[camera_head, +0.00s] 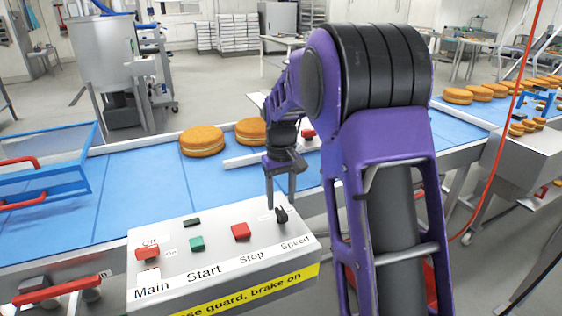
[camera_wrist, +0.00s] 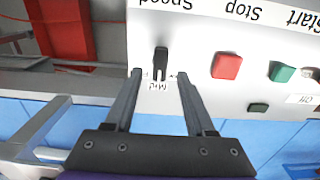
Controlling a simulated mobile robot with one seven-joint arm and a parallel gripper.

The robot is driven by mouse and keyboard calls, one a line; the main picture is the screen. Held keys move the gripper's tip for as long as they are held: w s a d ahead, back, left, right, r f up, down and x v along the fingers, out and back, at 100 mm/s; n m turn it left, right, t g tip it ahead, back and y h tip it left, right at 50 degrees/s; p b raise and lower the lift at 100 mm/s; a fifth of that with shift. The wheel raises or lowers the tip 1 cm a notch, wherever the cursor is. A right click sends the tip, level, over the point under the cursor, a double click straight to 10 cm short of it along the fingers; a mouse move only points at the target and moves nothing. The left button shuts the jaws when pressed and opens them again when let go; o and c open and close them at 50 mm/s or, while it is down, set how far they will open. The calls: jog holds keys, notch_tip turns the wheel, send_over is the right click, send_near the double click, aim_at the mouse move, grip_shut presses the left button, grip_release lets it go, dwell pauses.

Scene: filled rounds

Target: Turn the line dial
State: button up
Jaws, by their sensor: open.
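The line dial is a small black knob (camera_head: 281,214) at the right end of the control panel, above the label "Speed". In the wrist view the dial (camera_wrist: 161,60) shows upside down, beside a small label that seems to read "Mid". My gripper (camera_head: 280,203) is open and points down at the dial. In the wrist view the gripper's two fingers (camera_wrist: 158,75) lie on either side of the dial, with a gap to each. Whether the fingertips reach down to the knob's height is hard to tell.
The panel (camera_head: 215,270) also carries a red Stop button (camera_head: 241,231), a green Start button (camera_head: 197,243) and a red Main switch (camera_head: 148,253). A blue conveyor (camera_head: 120,190) with round cakes (camera_head: 202,141) runs behind. A red cable (camera_head: 508,120) hangs at right.

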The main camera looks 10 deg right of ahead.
aim_at(281, 210)
notch_tip(281, 210, up, 14)
jog(key=shift+r+p, duration=0.25)
jog(key=shift+p, duration=0.15)
